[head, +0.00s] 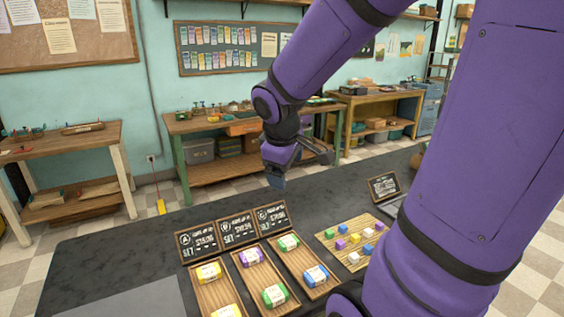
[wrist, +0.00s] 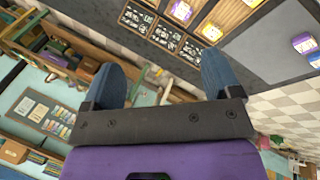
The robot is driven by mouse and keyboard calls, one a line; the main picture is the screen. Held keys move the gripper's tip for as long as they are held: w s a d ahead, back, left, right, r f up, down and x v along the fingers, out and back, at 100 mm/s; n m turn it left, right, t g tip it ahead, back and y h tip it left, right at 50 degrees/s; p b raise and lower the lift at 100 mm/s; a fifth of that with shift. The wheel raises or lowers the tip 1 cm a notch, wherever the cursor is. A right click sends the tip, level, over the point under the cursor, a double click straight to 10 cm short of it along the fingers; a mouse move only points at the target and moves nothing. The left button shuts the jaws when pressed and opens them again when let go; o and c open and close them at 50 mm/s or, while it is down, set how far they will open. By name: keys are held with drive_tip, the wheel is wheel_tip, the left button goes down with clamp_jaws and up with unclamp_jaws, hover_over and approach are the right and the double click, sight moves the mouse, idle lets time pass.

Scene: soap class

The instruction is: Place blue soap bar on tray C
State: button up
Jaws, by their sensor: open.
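My gripper (head: 296,166) is open and empty, high above the dark table beyond the tray signs. In the wrist view its two blue fingers stand wide apart, with nothing between them (wrist: 162,78). In the wrist view, a bluish bar (wrist: 315,60) shows at the right edge, partly cut off, near a purple-and-white bar (wrist: 304,43).
Tray A (head: 203,297) holds yellow bars; tray B (head: 243,277) holds a purple and a green bar. A board (head: 334,240) of small coloured cubes and a small sign (head: 383,187) stand right of tray C. A grey mat (head: 135,302) lies at the front left. The table's far left is clear.

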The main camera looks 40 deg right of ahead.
drive_tip(key=s+a+r+m+t+y, duration=0.2)
drive_tip(key=s+a+r+m+y, duration=0.1)
drive_tip(key=s+a+r, duration=0.5)
drive_tip(key=s+a+m, duration=0.1)
drive_tip(key=s+a, duration=0.2)
drive_tip(key=shift+a+r+t+y, duration=0.15)
drive_tip(key=shift+t+y, duration=0.15)
idle(0.6)
